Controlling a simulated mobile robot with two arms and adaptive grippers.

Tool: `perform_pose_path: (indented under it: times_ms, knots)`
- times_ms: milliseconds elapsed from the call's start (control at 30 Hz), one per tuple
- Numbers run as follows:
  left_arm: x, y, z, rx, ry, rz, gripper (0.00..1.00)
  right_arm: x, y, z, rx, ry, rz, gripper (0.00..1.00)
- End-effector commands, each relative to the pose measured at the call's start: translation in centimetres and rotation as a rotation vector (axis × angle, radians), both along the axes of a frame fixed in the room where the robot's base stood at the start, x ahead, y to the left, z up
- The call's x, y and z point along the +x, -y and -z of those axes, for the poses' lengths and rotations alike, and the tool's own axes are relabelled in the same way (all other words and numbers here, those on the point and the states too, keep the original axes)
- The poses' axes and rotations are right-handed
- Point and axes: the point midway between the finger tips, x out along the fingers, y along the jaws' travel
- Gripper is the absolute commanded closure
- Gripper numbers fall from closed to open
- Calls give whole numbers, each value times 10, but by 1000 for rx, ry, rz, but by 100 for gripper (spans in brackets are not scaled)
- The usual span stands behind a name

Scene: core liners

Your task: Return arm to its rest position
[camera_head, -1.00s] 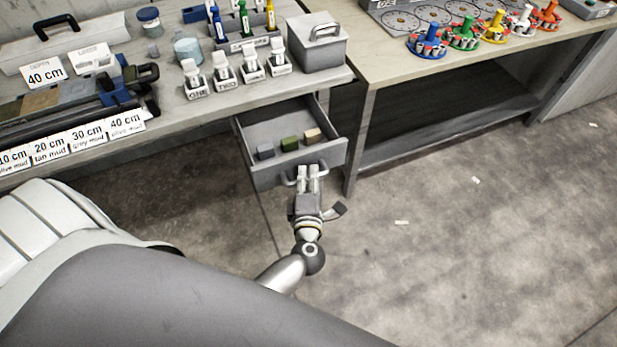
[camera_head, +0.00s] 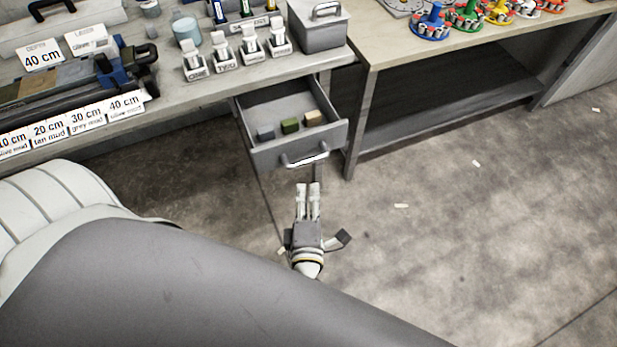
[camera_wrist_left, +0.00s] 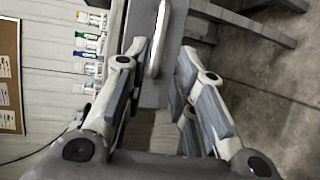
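My left gripper (camera_head: 308,190) is in front of and below the open drawer (camera_head: 250,128). Its two fingers are apart with nothing between them. A small gap shows between the fingertips and the drawer's handle (camera_head: 304,160) in the head view. In the left wrist view the open fingers of my left gripper (camera_wrist_left: 158,80) spread on both sides, with the handle (camera_wrist_left: 158,40) and the drawer front beyond them. My large grey arm link covers the lower part of the head view. My right gripper is in neither view.
A second bench (camera_head: 420,60) stands to the right. The concrete floor (camera_head: 440,240) is mostly clear.

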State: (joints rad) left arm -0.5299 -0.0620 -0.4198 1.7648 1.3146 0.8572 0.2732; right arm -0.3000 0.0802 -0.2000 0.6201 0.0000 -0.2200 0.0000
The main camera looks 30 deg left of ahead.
Motion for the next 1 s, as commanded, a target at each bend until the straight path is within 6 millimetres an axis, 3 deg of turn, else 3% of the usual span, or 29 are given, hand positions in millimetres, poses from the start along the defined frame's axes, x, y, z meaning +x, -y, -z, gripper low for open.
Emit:
perform_pose_path:
  times_ms: [533,667,767,833,1000]
  knots:
    - [0,1,0,2,-1,3,75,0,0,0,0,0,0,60]
    - [3,8,14,75,-27,70,75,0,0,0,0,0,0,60]
    - [6,23,44,219,-89,210,75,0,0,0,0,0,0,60]
    - [5,36,78,351,-158,349,75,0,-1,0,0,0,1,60]
    - [-27,57,183,667,-385,726,75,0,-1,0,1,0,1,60]
